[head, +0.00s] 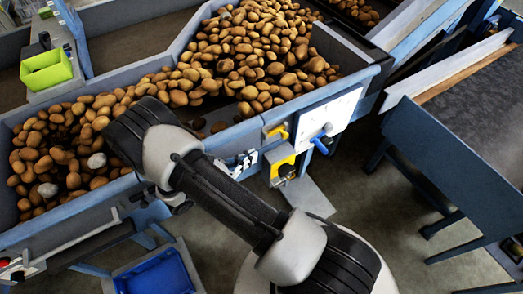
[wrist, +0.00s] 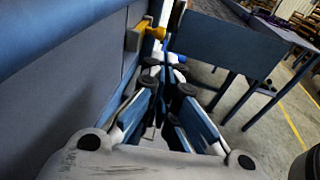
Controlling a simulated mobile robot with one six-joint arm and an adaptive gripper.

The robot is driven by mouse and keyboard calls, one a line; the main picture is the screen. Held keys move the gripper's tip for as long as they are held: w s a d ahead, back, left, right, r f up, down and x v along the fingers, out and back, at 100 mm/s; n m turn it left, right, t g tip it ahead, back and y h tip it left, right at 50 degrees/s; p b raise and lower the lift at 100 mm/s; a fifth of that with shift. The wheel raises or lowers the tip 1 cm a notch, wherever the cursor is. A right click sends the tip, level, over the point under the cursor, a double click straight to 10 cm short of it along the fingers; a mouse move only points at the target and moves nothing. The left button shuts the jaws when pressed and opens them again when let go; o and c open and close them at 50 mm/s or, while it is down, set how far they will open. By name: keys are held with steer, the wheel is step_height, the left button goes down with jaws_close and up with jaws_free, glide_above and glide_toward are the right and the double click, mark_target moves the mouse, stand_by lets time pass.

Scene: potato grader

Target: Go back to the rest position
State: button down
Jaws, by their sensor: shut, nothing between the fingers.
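My gripper (wrist: 168,88) shows in the wrist view, its fingers drawn together with nothing seen between them. It is beside the blue-grey side wall of the grader (wrist: 70,85), with a yellow handle (wrist: 147,38) ahead of it. The grader trough (head: 215,145) holds a heap of brown potatoes (head: 250,50). Two pale lumps (head: 47,190) lie among the potatoes at the left.
A green box (head: 46,70) stands on the grader's far left ledge. A white panel with a blue handle (head: 322,142) and a yellow switch box (head: 281,168) are on the near side. A blue bin (head: 158,274) is low at front left. A blue-framed conveyor (head: 440,150) stands right, with open floor between.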

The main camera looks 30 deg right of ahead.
steer(key=shift+v, duration=1)
steer(key=s+d+r+m+g+y+b, duration=0.1)
steer(key=s+r+m+g+y, duration=0.25)
steer(key=r+m, duration=0.35)
steer(key=s+d+r+m+g+y+b, duration=0.15)
steer(key=s+r+m+y, duration=0.25)
steer(key=r, duration=0.5)
steer(key=s+a+r+m+t+y+b, duration=0.2)
steer(key=s+a+r+m+t+y, duration=0.5)
steer(key=s, duration=0.4)
step_height(320, 180, up, 2)
steer(key=shift+r+m+y, duration=0.15)
steer(key=shift+m+y, duration=0.6)
steer(key=shift+m, duration=0.25)
steer(key=shift+s+a, duration=0.15)
